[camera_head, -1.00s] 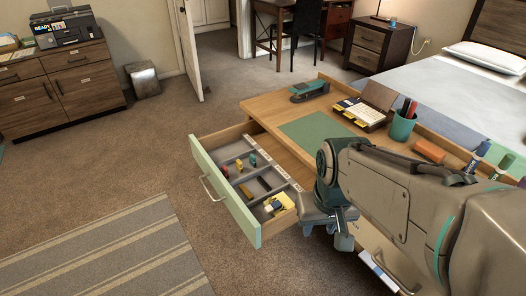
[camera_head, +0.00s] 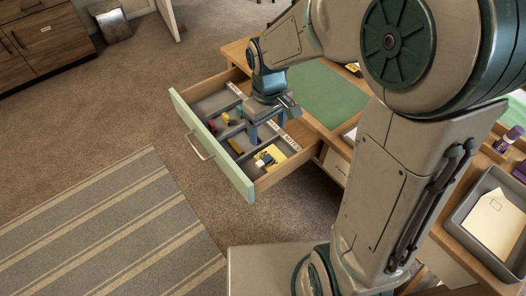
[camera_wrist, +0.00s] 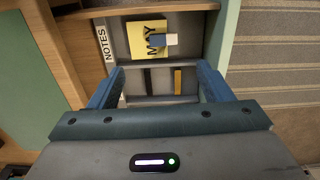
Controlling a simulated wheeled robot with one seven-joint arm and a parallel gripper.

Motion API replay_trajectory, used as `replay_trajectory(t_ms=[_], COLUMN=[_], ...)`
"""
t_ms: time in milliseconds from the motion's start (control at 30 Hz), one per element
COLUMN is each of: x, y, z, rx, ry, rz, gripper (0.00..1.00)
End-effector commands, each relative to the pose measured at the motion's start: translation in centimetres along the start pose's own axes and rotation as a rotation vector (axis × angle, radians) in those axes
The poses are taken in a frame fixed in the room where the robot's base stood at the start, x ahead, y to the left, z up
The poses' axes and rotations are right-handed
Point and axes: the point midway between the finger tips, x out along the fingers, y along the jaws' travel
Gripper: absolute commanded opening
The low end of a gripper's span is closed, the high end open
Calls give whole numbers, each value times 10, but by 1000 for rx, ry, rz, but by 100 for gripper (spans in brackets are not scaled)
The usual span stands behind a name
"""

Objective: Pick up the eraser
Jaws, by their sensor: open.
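A small white-and-blue block (camera_wrist: 163,40), which looks like the eraser, lies on a yellow note pad (camera_wrist: 148,50) in the drawer compartment labelled NOTES. In the head view the block (camera_head: 266,159) shows at the drawer's near end. My gripper (camera_wrist: 160,82) is open and empty, pointing down above the drawer. Its fingers stand wide apart over the compartment beside the pad, so the block lies beyond the fingertips in the wrist view. In the head view my gripper (camera_head: 268,123) partly hides the middle compartments.
The open drawer (camera_head: 212,151) has dividers and holds several small items, among them a yellow-brown stick (camera_wrist: 178,80). The desk with a green blotter (camera_head: 328,92) is beside it. A grey tray (camera_head: 472,217) is at the right. A striped rug (camera_head: 120,230) lies on the floor.

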Motion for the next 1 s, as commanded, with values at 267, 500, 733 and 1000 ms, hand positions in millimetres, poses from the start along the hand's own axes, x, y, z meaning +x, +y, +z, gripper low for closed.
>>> replay_trajectory(t_ms=[267, 500, 733, 1000], x=[56, 81, 107, 134], y=[-1, 0, -5, -6], z=[0, 0, -6, -8], rx=[-1, 0, -1, 1], ry=[-6, -2, -4, -1], rz=[-3, -1, -3, -2], gripper=[73, 73, 73, 73])
